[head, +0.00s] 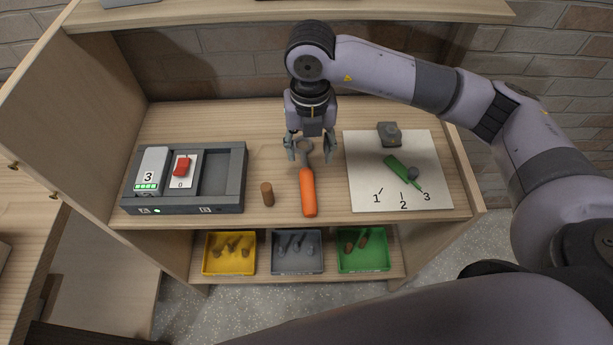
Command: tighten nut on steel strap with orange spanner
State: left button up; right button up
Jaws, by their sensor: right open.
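An orange spanner (308,195) lies on the wooden shelf, its handle toward the front and its grey head toward the back. My right gripper (310,153) is open above the grey head, its fingers to either side of it; I cannot tell whether they touch it. A white board (364,192) on the right bears the marks 1, 2 and 3. On it are a green pointer-like piece (398,167) slanting toward 3, a small grey rounded piece (412,172) beside it, and a grey block (389,134) at the back. I cannot clearly make out the nut or steel strap. My left gripper is not in view.
A brown cylinder (267,194) stands left of the spanner. Farther left is a dark grey tray (217,177) with a red switch (182,167) and a unit marked 3 (151,166). Yellow (212,267), grey (282,269) and green (352,266) bins sit below.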

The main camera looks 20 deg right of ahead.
aim_at(307, 177)
notch_tip(307, 177, down, 6)
jog(key=shift+f+p, duration=0.1)
jog(key=shift+p, duration=0.55)
jog(key=f, duration=0.1)
jog(key=f+p, duration=0.2)
jog(key=f, duration=0.1)
jog(key=shift+a, duration=0.25)
jog(key=shift+f, duration=0.6)
jog(key=shift+c, duration=0.6)
jog(key=shift+w, duration=0.1)
grip_shut()
